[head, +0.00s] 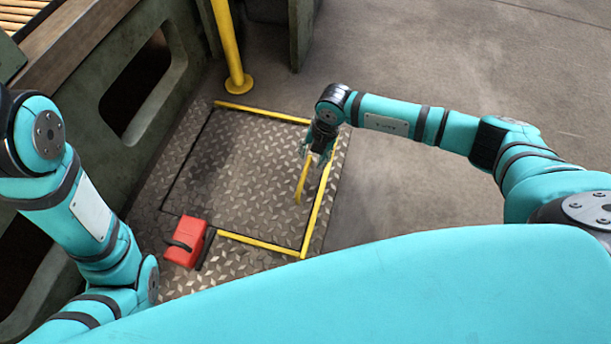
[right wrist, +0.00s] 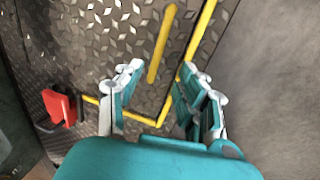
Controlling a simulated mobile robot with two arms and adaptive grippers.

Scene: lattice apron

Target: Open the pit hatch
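The pit hatch (head: 235,165) is a diamond-plate panel lying flat in the floor, framed partly by yellow strips. A yellow bar handle (head: 302,182) is near its right edge; it also shows in the right wrist view (right wrist: 161,45). My right gripper (head: 318,150) is over the hatch's right side by the handle's far end. In the right wrist view its fingers (right wrist: 162,88) are spread, with the handle beyond the gap and nothing held. Contact with the handle cannot be told. My left arm is at the left; its gripper is out of view.
A red box (head: 186,242) with a dark handle sits at the hatch's near-left corner; whether it overlaps the seam is unclear. A yellow post (head: 231,50) stands behind. A green wall with openings (head: 150,65) runs along the left. Open concrete floor (head: 430,55) lies right.

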